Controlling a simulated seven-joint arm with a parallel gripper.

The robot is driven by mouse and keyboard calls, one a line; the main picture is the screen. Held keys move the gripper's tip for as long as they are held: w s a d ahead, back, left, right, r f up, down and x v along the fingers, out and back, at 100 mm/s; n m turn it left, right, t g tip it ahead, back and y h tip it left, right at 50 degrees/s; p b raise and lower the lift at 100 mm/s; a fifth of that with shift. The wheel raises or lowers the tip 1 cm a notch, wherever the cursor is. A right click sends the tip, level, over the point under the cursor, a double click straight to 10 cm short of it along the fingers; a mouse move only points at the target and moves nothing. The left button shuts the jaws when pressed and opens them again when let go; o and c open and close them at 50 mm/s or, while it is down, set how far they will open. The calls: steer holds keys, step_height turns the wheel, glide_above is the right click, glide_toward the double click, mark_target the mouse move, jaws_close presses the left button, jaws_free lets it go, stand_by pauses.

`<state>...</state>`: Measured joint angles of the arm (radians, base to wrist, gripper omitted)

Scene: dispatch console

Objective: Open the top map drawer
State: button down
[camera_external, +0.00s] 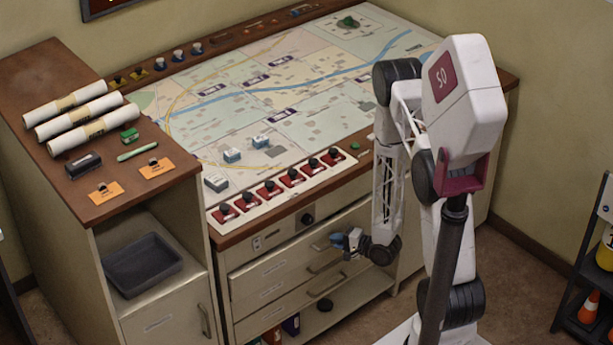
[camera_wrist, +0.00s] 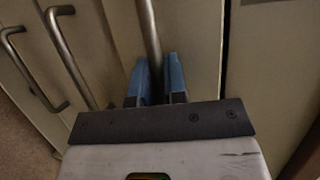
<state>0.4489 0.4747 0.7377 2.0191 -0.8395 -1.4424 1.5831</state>
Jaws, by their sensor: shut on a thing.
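The top map drawer (camera_external: 272,271) is the uppermost of the cream drawer fronts under the map table. Its front looks flush or nearly so; a small opening cannot be ruled out. My gripper (camera_external: 340,241) is at this drawer's front, right of its middle. In the wrist view, my gripper's blue fingers (camera_wrist: 160,82) are shut on the drawer's grey bar handle (camera_wrist: 149,30), one finger on each side. In the external view, the gripper hides part of the handle. The lower drawers' handles (camera_wrist: 70,50) are to the left in the wrist view, apart from the fingers.
Above the drawers is a panel with a round knob (camera_external: 307,219). The map tabletop (camera_external: 330,120) overhangs, with a row of red switches (camera_external: 270,190) along its front. A side cabinet (camera_external: 165,325) stands left. An open shelf (camera_external: 345,300) lies below the drawers.

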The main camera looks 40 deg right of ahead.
steer(key=s, duration=3)
steer(key=shift+s, duration=0.4)
steer(key=shift+d, duration=0.1)
steer(key=c, duration=1.5)
jaws_free()
steer(key=shift+o, duration=0.2)
steer(key=shift+s, duration=0.35)
